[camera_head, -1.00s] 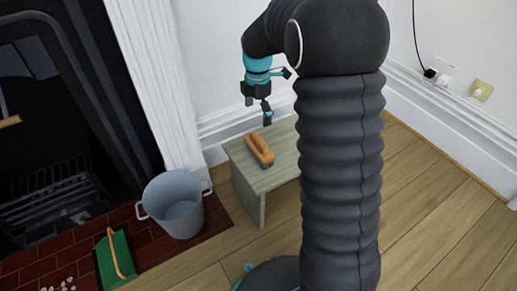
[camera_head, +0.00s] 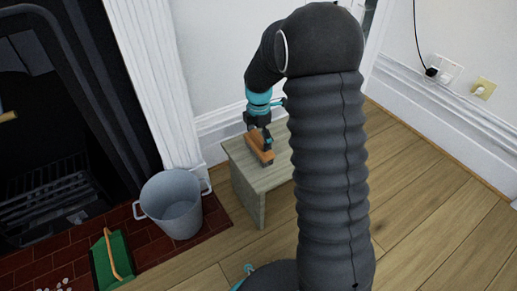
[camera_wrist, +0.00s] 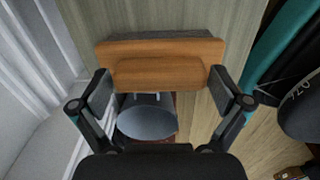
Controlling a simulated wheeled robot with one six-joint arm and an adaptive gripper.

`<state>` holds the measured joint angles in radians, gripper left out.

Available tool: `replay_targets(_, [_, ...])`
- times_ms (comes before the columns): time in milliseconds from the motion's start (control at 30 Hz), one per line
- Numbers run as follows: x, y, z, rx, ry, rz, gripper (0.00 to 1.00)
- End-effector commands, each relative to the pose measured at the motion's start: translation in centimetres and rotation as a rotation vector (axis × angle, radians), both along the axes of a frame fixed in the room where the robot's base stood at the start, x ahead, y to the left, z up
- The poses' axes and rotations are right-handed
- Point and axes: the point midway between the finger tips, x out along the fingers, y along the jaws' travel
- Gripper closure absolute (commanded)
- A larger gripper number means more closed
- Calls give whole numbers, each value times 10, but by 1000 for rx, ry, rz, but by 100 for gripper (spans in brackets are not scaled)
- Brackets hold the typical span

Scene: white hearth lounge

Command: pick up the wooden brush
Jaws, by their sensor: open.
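The wooden brush (camera_head: 257,152) lies on top of a small grey-wood stool (camera_head: 262,181), partly hidden by my gripper. In the wrist view, the brush (camera_wrist: 160,50) lies crosswise, with an orange-brown wooden body, a raised grip and a dark strip along its far side. My gripper (camera_head: 261,134) is just above the brush in the head view. In the wrist view, my gripper (camera_wrist: 162,88) is open, its fingertips near the two ends of the brush. Whether they touch it I cannot tell. Nothing is held.
A grey metal bucket (camera_head: 172,205) stands left of the stool on the brick hearth. A green dustpan (camera_head: 112,260) with an orange handle lies further left. The white wall and skirting (camera_head: 222,124) are close behind the stool. Wooden floor is clear at right.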

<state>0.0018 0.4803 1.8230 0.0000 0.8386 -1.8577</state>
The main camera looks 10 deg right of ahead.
Motion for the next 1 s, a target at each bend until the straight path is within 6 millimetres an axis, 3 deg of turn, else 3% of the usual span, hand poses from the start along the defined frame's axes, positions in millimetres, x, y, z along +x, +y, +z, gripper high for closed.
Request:
replay_targets(200, [0,0,-1,0,-1,0,0])
replay_targets(267, [0,0,-1,0,-1,0,12])
replay_targets(400, [0,0,-1,0,0,0,48])
replay_targets(433, [0,0,-1,0,-1,0,49])
replay_targets(767, [0,0,3,0,-2,0,50])
replay_targets(1000, [1,0,30,0,-4,0,50])
